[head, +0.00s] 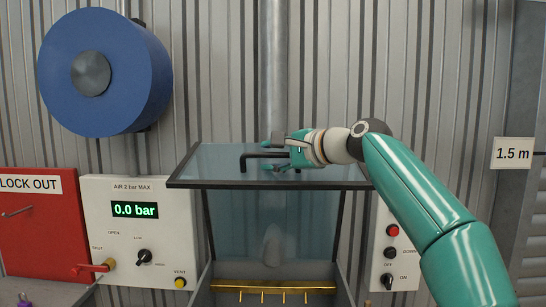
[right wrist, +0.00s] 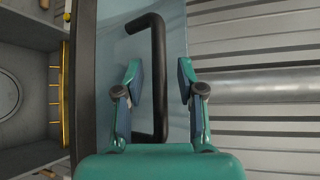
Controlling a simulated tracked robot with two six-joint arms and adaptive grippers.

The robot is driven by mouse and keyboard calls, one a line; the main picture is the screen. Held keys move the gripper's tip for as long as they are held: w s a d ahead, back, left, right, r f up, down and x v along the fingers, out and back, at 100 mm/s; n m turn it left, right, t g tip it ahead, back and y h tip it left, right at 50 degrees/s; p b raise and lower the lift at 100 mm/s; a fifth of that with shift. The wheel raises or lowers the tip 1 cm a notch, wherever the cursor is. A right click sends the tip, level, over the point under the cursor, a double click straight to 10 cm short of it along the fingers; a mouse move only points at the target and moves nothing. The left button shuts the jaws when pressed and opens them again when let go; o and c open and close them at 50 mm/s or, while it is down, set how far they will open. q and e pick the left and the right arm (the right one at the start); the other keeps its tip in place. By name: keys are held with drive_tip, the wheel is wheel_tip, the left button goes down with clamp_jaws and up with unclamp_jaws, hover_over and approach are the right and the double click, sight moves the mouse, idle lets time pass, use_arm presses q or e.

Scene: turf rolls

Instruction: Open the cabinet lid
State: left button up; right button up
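The cabinet lid (head: 215,165) is a clear panel in a dark frame, with its front edge well above the open cabinet interior. I cannot tell its exact angle. A black bar handle (head: 251,156) is fixed on it. My right gripper (head: 274,156) is at the handle, its fingers open. In the right wrist view, the handle (right wrist: 158,60) runs between the two fingers of the right gripper (right wrist: 160,84), with a gap visible on each side. Part of the handle is hidden behind the gripper in the head view. My left gripper is out of view.
A gold rail with hooks (head: 272,287) crosses the cabinet interior. A panel reading 0.0 bar (head: 134,210) and a red lock-out box (head: 40,235) stand left. A button panel (head: 400,255) stands right. A blue reel (head: 105,72) hangs upper left. A vertical pipe (head: 273,70) rises behind.

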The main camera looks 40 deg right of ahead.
drive_tip(key=shift+s, duration=0.1)
drive_tip(key=v, duration=1.2)
